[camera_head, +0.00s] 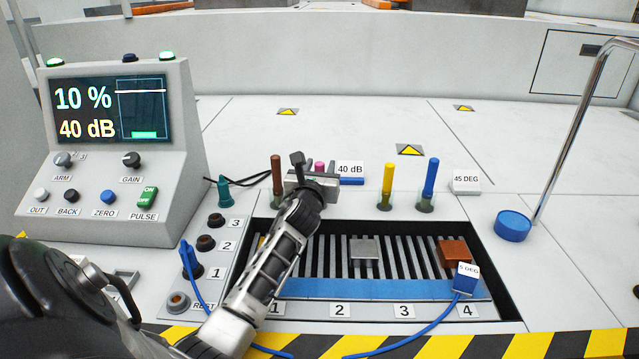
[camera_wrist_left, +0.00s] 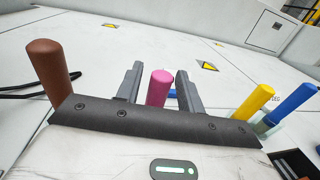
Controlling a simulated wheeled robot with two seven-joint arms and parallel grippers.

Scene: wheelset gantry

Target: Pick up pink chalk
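The pink chalk (camera_head: 319,167) is mostly hidden behind my left gripper in the head view, with only its top showing. In the left wrist view the pink chalk (camera_wrist_left: 160,88) stands upright between the two grey fingers. My left gripper (camera_head: 314,170) is open around it. In the left wrist view the fingers of the left gripper (camera_wrist_left: 160,85) have narrow gaps to the chalk on both sides. The lower part of the chalk is hidden by the gripper body. My right gripper is not in view.
A brown chalk (camera_head: 276,174) stands close left. A yellow chalk (camera_head: 387,180) and a blue chalk (camera_head: 430,178) stand in holders to the right. A slotted tray (camera_head: 510,308), a control console (camera_head: 120,215) and a blue-based metal pole (camera_head: 512,226) are nearby. Blue cables cross the front.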

